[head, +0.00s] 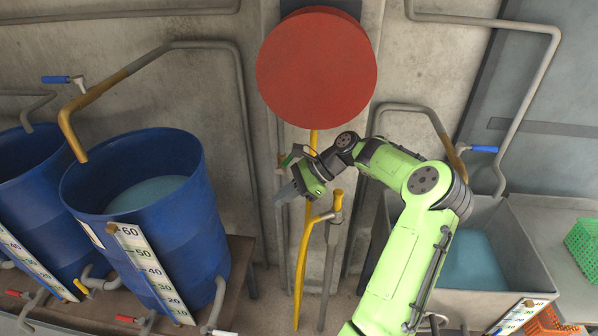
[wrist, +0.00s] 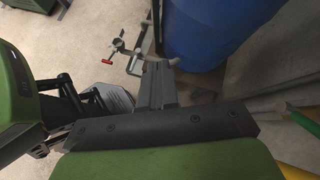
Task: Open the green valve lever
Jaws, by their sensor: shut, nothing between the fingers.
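The green valve lever (head: 287,160) shows in the head view as a small green handle beside the yellow pipe (head: 303,240), under the red disc. My gripper (head: 281,197) is just below it in that picture, pointing down-left, and partly overlaps the pipe. In the wrist view the green lever (wrist: 279,107) is at the right edge, to the right of my gripper (wrist: 155,78), with a gap between them. My gripper is shut and empty. The lever's far end is cut off in the wrist view, and its joint is partly hidden by my wrist in the head view.
A large red disc (head: 316,66) hangs on the wall above. A blue barrel (head: 170,230) stands on a bench at left. A grey basin (head: 510,245) is at right. Grey pipes run along the wall.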

